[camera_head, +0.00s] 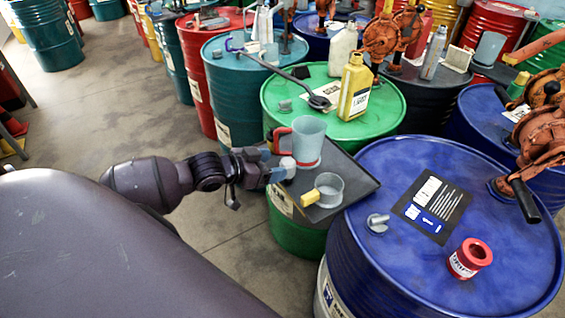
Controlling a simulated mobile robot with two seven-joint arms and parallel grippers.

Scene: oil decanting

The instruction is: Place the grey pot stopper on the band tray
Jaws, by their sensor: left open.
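A small pale grey piece (288,164), which looks like the grey pot stopper, is at the fingertips over the tray's left side. I cannot tell whether it rests on the tray or touches the fingers. My right gripper is not in view.
On the tray stand a clear jug (309,140) with a red handle and a clear pot (328,188) with a yellow handle. The blue drum (480,200) carries a grey bung (377,223) and a red container (470,259). A yellow bottle (355,88) stands behind.

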